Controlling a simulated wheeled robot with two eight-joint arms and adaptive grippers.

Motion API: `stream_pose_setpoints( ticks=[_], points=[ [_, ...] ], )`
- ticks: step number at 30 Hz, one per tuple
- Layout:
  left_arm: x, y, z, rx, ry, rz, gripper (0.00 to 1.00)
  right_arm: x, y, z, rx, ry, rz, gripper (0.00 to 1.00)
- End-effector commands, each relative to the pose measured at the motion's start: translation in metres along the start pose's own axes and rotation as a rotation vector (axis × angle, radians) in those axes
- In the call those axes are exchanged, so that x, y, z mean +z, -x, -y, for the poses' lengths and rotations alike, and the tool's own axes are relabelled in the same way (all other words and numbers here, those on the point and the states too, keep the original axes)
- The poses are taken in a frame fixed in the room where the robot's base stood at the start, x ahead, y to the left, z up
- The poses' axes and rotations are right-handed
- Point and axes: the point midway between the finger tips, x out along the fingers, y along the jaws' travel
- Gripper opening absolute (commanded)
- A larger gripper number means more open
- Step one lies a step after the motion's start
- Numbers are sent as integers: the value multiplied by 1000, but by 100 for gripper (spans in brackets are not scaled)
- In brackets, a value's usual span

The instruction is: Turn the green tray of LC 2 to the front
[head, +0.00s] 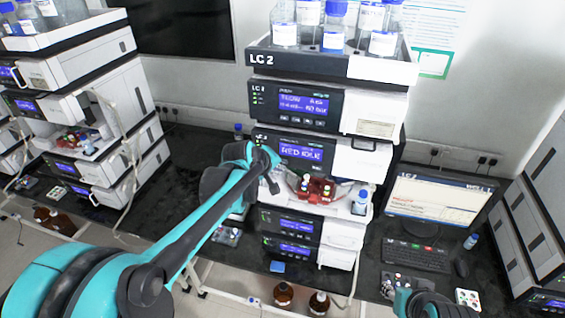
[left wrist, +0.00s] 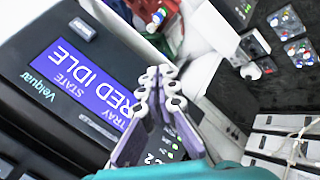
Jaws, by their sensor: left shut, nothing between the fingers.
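The LC 2 stack (head: 330,60) stands in the middle of the head view. Its tray module has a blue display (head: 301,151); in the left wrist view this display (left wrist: 82,82) shows upside down and reads "TRAY STATE RED IDLE". A red tray (head: 318,190) with vials sits in the open bay below it. I cannot make out the green tray. My left gripper (head: 274,186) is at the left side of the bay opening, in front of the module. Its fingers (left wrist: 163,85) are shut and empty. Part of my right arm (head: 425,303) shows at the bottom right; its fingers are unclear.
Bottles (head: 335,25) stand on top of the stack. A monitor (head: 432,200) and keyboard (head: 415,256) are to the right. Another stack (head: 85,90) is at the left. A blue-capped bottle (head: 361,201) stands at the bay's right. Bare dark bench shows left of the stack.

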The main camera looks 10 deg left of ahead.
Motion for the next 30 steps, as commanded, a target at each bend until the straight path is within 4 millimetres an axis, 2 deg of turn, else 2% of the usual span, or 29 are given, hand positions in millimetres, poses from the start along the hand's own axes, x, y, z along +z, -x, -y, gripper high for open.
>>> stream_pose_setpoints(
  ticks=[30],
  points=[
    [-6, -8, -6, 0, 0, 0, 0, 2, -2, 0, 0, 0, 0, 40]
  ],
)
